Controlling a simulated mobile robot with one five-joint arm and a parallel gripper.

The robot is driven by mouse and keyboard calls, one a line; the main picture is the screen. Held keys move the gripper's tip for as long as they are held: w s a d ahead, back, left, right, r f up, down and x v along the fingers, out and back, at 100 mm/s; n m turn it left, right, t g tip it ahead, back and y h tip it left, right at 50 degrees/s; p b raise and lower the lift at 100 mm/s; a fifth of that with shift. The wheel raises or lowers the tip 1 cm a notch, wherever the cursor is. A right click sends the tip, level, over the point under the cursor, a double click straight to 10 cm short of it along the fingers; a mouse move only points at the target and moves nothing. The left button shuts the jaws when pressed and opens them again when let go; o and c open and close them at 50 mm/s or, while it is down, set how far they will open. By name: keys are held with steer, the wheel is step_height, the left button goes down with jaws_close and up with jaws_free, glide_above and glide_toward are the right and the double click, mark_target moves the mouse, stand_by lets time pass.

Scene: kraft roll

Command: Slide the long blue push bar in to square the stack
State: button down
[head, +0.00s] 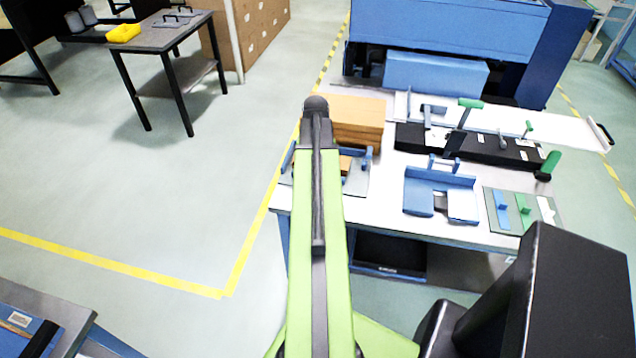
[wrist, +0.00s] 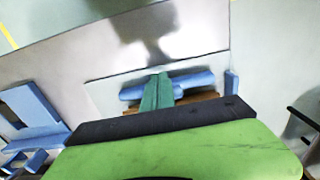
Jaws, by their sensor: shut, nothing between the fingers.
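The long blue push bar (wrist: 192,80) lies across a pale plate in the wrist view, its middle hidden behind my gripper. A brown stack (wrist: 205,97) shows partly below the bar; my wrist hides the rest. My gripper (wrist: 157,77) has its green fingers together and empty, over the middle of the bar. I cannot tell whether they touch it. In the head view my arm covers the gripper and most of the jig; the stack's edge (head: 345,163) and a blue upright (head: 368,157) show to the right of the arm.
A larger brown pile (head: 357,112) stands behind the jig. A blue tray-like fixture (head: 415,195), a grey-green board with small handles (head: 510,212) and a long black device (head: 480,148) fill the bench to the right. Floor left of the bench is open.

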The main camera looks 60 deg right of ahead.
steer(key=shift+w+d, duration=0.35)
steer(key=shift+d, duration=0.75)
steer(key=shift+w+d, duration=0.35)
steer(key=shift+d, duration=0.75)
steer(key=shift+w+d, duration=0.35)
steer(key=shift+d, duration=0.75)
steer(key=shift+a, duration=0.1)
steer(key=shift+s+a, duration=0.45)
steer(key=shift+a, duration=0.9)
steer(key=shift+s+a, duration=0.4)
steer(key=shift+a, duration=0.9)
steer(key=shift+s+a, duration=0.45)
steer(key=shift+a, duration=0.9)
step_height(320, 180, up, 7)
steer(key=p, duration=0.7)
